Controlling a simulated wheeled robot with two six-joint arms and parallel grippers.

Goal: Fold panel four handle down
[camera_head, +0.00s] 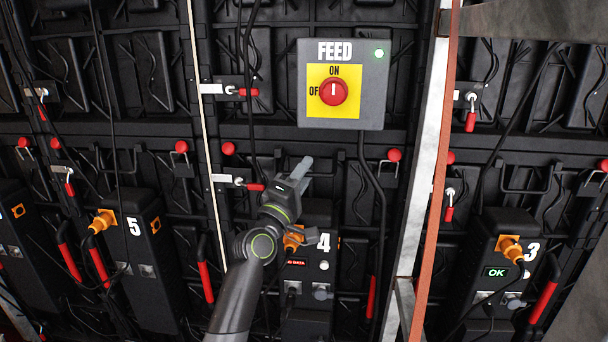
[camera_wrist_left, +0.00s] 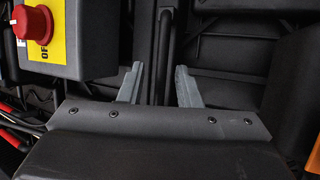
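The panel four box (camera_head: 312,245) is black with a white 4, a red "NO DATA" display and an orange plug. My left arm covers its left part. One red grip handle (camera_head: 371,297) hangs upright right of the box, another (camera_head: 205,283) left of it; I cannot tell which belongs to panel four. My left gripper (camera_head: 304,177) is in front of the wall above the box, away from both red grips. In the left wrist view its two grey fingers (camera_wrist_left: 160,88) stand apart with nothing held; a dark upright bar shows behind the gap. My right gripper is not in view.
The FEED box (camera_head: 343,84) with a red knob and green lamp sits just above my gripper. A metal upright with an orange strip (camera_head: 433,200) stands to the right. Panel five box (camera_head: 140,250) is left, panel three box (camera_head: 492,262) right, showing OK. Cables hang across the wall.

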